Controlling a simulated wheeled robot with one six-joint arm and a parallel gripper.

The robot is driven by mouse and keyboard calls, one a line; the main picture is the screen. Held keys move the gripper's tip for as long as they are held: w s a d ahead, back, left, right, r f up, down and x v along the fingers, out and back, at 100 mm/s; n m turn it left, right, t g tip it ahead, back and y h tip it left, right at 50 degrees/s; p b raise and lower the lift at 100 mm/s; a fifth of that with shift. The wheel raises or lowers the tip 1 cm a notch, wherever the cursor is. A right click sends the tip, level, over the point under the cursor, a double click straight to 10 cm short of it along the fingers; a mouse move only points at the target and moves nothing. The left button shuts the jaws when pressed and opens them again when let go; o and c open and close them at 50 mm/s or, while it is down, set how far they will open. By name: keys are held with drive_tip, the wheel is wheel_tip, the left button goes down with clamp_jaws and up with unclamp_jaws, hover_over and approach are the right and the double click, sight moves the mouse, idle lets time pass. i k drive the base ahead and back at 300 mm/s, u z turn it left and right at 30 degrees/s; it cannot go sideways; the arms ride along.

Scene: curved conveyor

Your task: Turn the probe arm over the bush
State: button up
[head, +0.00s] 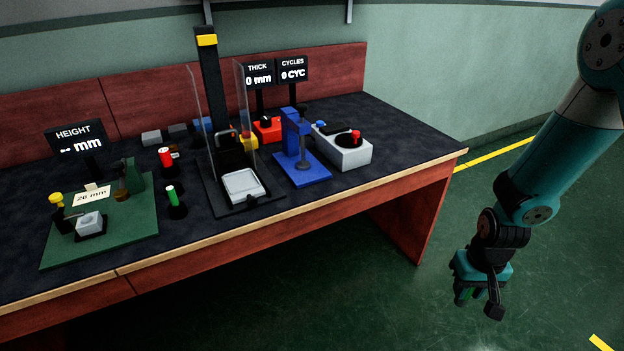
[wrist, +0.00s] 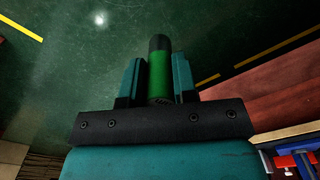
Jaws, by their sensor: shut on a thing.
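My gripper (head: 480,290) hangs over the floor at the right, well away from the bench. In the wrist view my gripper (wrist: 157,80) is shut on a green cylinder (wrist: 160,72) with a dark end. At the bench's left, a green plate (head: 135,232) carries a yellow-knobbed black part (head: 56,199), which looks like the probe arm. Close beside it a pale grey block (head: 88,221), possibly the bush, sits on a black base. I cannot tell whether the arm reaches over the block. The height display (head: 78,138) shows dashes and "mm".
A card reading 26 mm (head: 92,196) stands on the plate. Red-topped (head: 166,157) and green-topped (head: 172,195) pegs stand to its right. A clear-shielded press (head: 212,100), blue press (head: 303,165) and grey box (head: 350,152) fill the bench's middle and right. Floor around my gripper is clear.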

sight(90, 224)
drive_tip(key=u, duration=1.5)
